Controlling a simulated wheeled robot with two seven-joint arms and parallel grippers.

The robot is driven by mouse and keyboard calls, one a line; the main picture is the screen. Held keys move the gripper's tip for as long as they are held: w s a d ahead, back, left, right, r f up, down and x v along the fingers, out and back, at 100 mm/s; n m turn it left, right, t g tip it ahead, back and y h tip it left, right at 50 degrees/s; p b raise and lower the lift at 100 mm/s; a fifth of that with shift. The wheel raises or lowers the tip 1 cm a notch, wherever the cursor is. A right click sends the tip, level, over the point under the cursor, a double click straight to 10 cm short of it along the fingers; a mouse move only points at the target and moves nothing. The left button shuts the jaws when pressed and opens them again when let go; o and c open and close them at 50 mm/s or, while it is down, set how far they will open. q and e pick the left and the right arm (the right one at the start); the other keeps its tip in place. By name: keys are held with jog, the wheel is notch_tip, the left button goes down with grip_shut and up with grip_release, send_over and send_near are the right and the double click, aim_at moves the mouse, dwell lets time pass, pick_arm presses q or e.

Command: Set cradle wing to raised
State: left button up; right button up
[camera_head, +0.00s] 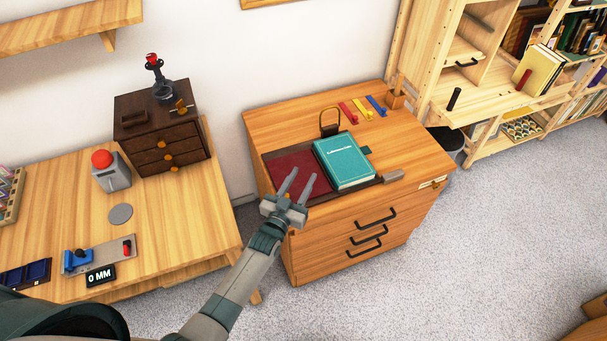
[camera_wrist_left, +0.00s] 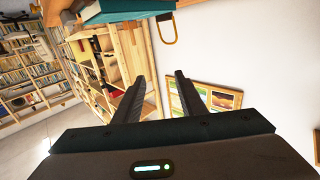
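A book cradle sits on top of the wooden drawer chest. Its left wing, a dark red panel (camera_head: 282,176), lies flat, with its front part hidden behind my gripper. A teal book (camera_head: 345,160) rests on the cradle's right side, and its edge also shows at the top of the left wrist view (camera_wrist_left: 122,10). My left gripper (camera_head: 300,176) is open and empty, its fingers over the front of the red wing in the head view. I cannot tell whether it touches. The left wrist view shows both fingers (camera_wrist_left: 162,85) apart with nothing between. My right gripper is not in view.
A brass loop (camera_head: 330,122) stands behind the cradle, with coloured strips (camera_head: 362,108) farther back. A grey block (camera_head: 393,176) sits at the cradle's front right. A desk (camera_head: 180,230) with a red-button box (camera_head: 110,172) stands left. Shelves (camera_head: 480,85) stand right.

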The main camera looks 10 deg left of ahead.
pick_arm(q)
jog(key=shift+s+r, duration=0.15)
jog(key=shift+s, duration=0.2)
dwell(0.4)
jog(key=s+a+b, duration=0.3)
jog(key=s+b, duration=0.2)
jog(key=s, duration=1.2)
jog(key=shift+a, duration=0.2)
